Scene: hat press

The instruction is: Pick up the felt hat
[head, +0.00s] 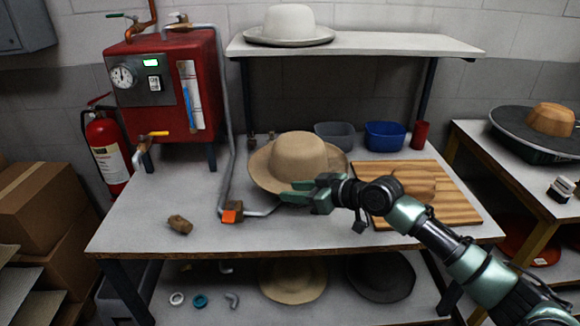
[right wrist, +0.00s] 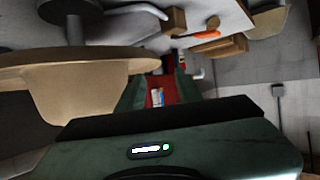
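A tan felt hat (head: 300,157) with a rounded crown and wide brim stands at the middle of the worktable. In the right wrist view, which looks upside down, its brim and crown (right wrist: 75,85) fill the left side, and a dark post with a round base shows under it. My right gripper (head: 300,193) is at the front right edge of the brim. Its green fingers appear parted, with the red boiler visible between them in the wrist view (right wrist: 160,92). Whether they touch the brim is unclear. My left gripper is out of view.
A red boiler (head: 170,85) stands at back left, with a pipe running down beside the hat. A wooden board (head: 445,195) lies right; grey and blue bins (head: 385,136) stand behind. A cream hat (head: 288,25) sits on the upper shelf. The front left tabletop is mostly clear.

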